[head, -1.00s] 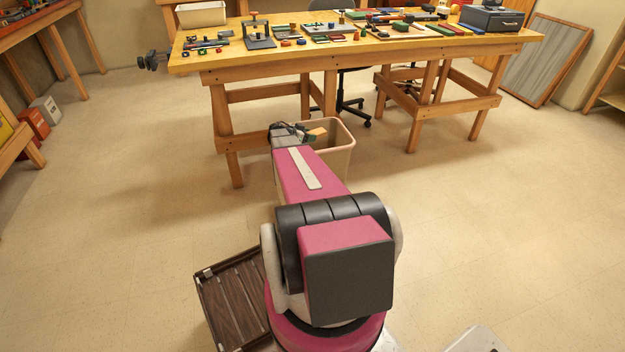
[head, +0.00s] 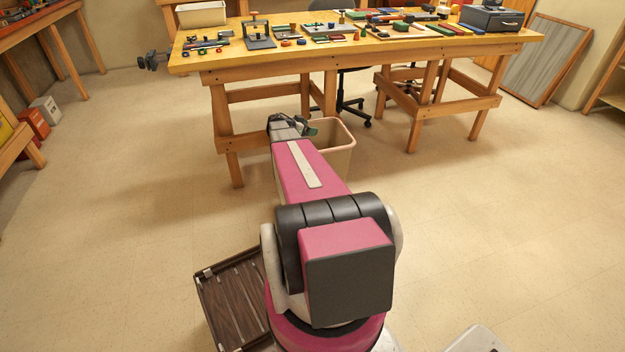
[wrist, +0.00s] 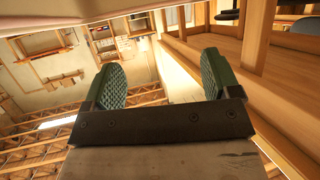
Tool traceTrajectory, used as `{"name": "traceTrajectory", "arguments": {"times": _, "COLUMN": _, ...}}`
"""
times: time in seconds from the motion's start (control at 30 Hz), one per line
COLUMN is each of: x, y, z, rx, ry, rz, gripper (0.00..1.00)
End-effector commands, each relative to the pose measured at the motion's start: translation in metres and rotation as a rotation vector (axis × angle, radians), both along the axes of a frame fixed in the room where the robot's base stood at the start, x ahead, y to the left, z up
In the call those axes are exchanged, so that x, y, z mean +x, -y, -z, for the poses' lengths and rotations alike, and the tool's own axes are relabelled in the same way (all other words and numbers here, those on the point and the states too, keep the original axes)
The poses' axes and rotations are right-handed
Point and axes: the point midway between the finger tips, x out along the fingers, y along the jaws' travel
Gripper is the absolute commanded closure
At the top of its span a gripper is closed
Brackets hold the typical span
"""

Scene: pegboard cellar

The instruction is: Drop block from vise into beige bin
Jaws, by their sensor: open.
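The beige bin (head: 338,158) stands on the floor in front of the workbench, partly behind my arm. My gripper (head: 306,128) is at the bin's left part, over its opening. In the wrist view my gripper (wrist: 163,78) has its two green ribbed pads wide apart with nothing between them. The block shows in neither view now; the inside of the bin is mostly hidden. The dark vise (head: 152,61) is on the left end of the bench, and I see no block in it.
The wooden workbench (head: 270,70) behind the bin holds many small parts, a white tub (head: 201,14) and a dark grey box (head: 491,18). A brown slatted crate (head: 232,305) lies beside my base. The floor to the right is clear.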

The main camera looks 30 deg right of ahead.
Motion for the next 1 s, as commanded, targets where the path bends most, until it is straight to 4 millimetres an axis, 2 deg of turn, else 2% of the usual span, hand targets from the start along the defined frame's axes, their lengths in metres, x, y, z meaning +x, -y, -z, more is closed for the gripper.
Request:
{"name": "traceTrajectory", "arguments": {"times": 0.03, "x": -0.001, "y": -0.014, "z": -0.006, "rx": 0.001, "ry": 0.001, "rz": -0.004, "gripper": 0.17}}
{"name": "traceTrajectory", "arguments": {"times": 0.1, "x": -0.002, "y": -0.027, "z": -0.013, "rx": 0.002, "ry": 0.000, "rz": -0.003, "gripper": 0.17}}
{"name": "traceTrajectory", "arguments": {"times": 0.5, "x": -0.003, "y": -0.095, "z": -0.053, "rx": 0.002, "ry": 0.001, "rz": -0.003, "gripper": 0.17}}
{"name": "traceTrajectory", "arguments": {"times": 0.7, "x": -0.002, "y": -0.112, "z": -0.064, "rx": 0.002, "ry": 0.001, "rz": -0.002, "gripper": 0.17}}
{"name": "traceTrajectory", "arguments": {"times": 1.0, "x": -0.002, "y": -0.116, "z": -0.066, "rx": 0.002, "ry": 0.000, "rz": -0.001, "gripper": 0.17}}
